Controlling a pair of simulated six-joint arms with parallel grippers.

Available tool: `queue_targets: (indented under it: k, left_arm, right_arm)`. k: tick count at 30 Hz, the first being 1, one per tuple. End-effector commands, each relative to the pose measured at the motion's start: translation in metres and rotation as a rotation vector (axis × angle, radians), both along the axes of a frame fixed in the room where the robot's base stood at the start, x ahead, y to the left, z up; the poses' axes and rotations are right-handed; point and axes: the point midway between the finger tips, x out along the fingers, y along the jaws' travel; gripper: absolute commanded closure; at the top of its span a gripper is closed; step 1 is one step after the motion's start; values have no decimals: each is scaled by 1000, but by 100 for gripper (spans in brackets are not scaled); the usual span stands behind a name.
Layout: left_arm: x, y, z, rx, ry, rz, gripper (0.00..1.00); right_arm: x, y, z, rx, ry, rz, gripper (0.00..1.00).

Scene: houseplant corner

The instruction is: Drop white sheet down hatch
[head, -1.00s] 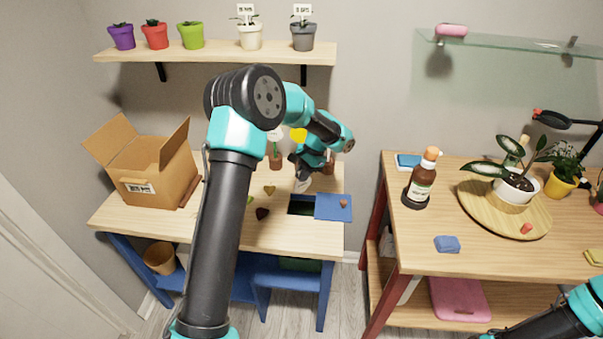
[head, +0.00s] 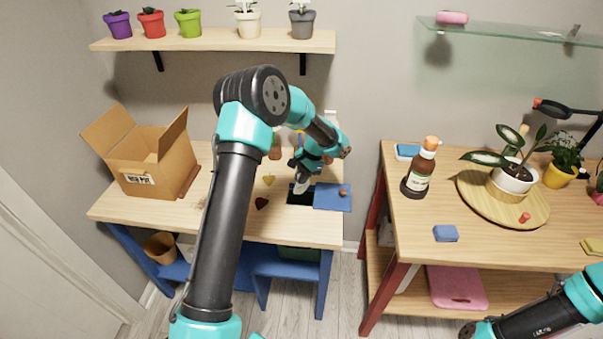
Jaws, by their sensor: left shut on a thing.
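My left gripper (head: 301,178) is shut on a small white sheet (head: 300,187) and points down at the hatch (head: 296,197). The hatch is a dark opening in the left table's top, with its blue lid (head: 330,203) lying open to the right. The sheet hangs at the opening's back edge in the picture. I cannot tell whether its lower end is inside the opening. My left arm hides part of the table. My right arm shows at the lower right, but its gripper is out of view.
Heart-shaped pieces (head: 262,203) lie left of the hatch. An open cardboard box (head: 150,165) stands at the table's left. Small pots stand behind my left arm. A bottle (head: 419,172) and a wooden tray (head: 470,201) are on the right table.

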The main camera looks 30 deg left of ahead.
Motion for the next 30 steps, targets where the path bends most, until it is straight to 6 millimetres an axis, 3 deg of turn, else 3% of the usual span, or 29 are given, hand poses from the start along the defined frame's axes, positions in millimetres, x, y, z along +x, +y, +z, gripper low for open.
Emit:
queue_targets:
  k: [30]
  left_arm:
    - [0,0,-64,-1,0,0,100]
  right_arm:
    - [0,0,0,0,0,0,57]
